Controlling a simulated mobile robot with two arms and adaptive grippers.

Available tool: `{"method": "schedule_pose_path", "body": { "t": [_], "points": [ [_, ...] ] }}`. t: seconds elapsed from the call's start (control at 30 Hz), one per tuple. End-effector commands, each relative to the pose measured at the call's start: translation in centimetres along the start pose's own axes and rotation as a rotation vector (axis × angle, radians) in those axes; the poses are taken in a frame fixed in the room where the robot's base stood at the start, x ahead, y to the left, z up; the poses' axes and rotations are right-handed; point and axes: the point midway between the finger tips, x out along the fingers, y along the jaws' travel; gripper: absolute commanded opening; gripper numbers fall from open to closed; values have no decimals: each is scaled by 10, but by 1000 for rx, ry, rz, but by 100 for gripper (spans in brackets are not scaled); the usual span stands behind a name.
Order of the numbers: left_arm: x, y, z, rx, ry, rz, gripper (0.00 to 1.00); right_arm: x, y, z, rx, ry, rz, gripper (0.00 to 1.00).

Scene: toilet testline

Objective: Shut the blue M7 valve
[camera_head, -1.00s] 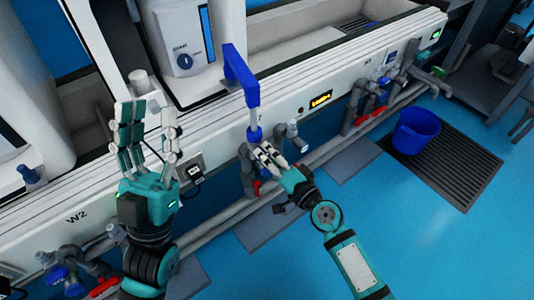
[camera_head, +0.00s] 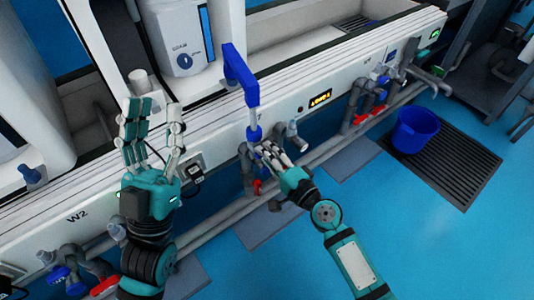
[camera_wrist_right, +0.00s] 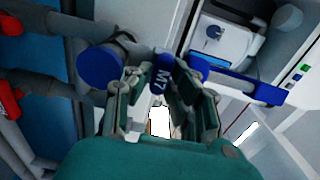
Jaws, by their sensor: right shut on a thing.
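The blue M7 valve (camera_wrist_right: 160,78) shows in the right wrist view as a blue piece marked "M7" between the fingers of my right gripper (camera_wrist_right: 160,90). A round blue cap (camera_wrist_right: 100,67) sits beside it on the left. In the head view, my right gripper (camera_head: 270,150) is at the grey pipework just below the blue fitting (camera_head: 254,133), closed on the valve, and its fingers hide most of it. My left gripper (camera_head: 153,125) is open and empty, fingers spread upward in front of the white bench edge.
Grey pipes with red handles (camera_head: 372,113) run along the bench front. A blue bucket (camera_head: 415,130) stands on a floor grate (camera_head: 455,170). The blue floor at lower right is clear.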

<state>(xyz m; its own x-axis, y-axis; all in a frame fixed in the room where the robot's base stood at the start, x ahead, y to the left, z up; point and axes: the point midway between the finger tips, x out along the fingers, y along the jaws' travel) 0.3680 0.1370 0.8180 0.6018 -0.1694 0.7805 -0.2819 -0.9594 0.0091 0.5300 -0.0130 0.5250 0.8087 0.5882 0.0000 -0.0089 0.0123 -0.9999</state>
Motion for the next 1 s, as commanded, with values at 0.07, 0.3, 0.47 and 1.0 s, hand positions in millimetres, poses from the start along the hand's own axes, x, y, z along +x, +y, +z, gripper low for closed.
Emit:
{"method": "schedule_pose_path", "body": {
  "t": [0.07, 0.3, 0.47, 1.0],
  "points": [
    [0, 0, 0, 0, 0, 0, 40, 0, 0, -1, 3, 3, 0, 0],
    [0, 0, 0, 0, 0, 0, 40, 0, 0, -1, 2, 2, 0, 31],
    [0, 0, 0, 0, 0, 0, 40, 0, 1, 0, 1, 1, 1, 40],
    [-1, 0, 1, 0, -1, 0, 40, -1, 2, 1, -64, -2, 4, 40]
  ]
}}
